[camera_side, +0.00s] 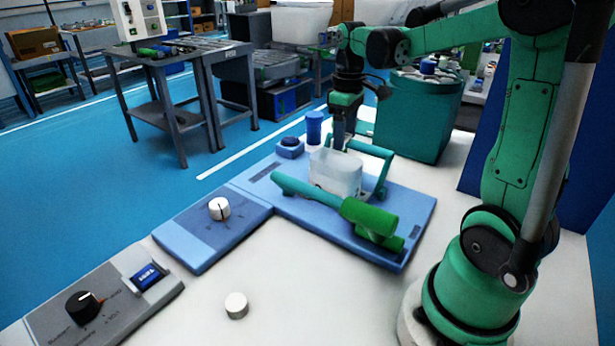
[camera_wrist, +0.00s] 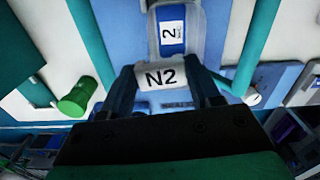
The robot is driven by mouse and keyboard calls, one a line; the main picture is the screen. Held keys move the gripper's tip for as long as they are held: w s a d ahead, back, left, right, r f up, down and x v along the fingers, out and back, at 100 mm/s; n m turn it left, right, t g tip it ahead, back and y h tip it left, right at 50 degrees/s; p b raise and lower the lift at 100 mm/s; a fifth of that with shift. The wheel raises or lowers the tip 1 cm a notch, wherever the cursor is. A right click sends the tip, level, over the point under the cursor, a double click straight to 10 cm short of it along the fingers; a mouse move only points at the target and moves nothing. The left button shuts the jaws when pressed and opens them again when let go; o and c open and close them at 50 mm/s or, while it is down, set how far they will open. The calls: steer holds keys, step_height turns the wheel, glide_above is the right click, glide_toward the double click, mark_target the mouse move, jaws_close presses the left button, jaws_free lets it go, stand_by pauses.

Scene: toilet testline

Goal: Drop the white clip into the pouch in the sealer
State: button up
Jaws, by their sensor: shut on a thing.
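In the wrist view, my gripper (camera_wrist: 166,86) is shut on the white clip (camera_wrist: 160,74), which is marked N2. The pouch (camera_wrist: 190,28), with a blue and white label marked 2, lies beyond the clip in that view. In the side view, my gripper (camera_side: 338,146) points down over the translucent white pouch (camera_side: 335,175). The fingers are at its top; I cannot tell how far inside they are. The clip is hidden there. The pouch stands upright in the sealer, which has a blue base (camera_side: 310,217) and a teal-green lever (camera_side: 368,217).
A blue cylinder (camera_side: 314,128) and a blue block (camera_side: 290,147) are behind the pouch. A panel with a white knob (camera_side: 219,208) and a grey control box (camera_side: 100,308) lie to the left. A white round piece (camera_side: 236,305) is on the otherwise clear front table.

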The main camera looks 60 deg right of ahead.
steer(key=o, duration=1.3)
steer(key=shift+r, duration=2.85)
steer(key=a+f+t, duration=0.2)
steer(key=a, duration=0.3)
steer(key=s+a+f+t, duration=0.1)
steer(key=a+t, duration=0.1)
steer(key=a, duration=0.4)
steer(key=a+f+m+t, duration=0.1)
steer(key=a+f+t, duration=0.1)
steer(key=a, duration=0.4)
steer(key=shift+s+f+t, duration=0.35)
steer(key=shift+s+t, duration=0.05)
steer(key=shift+t, duration=0.2)
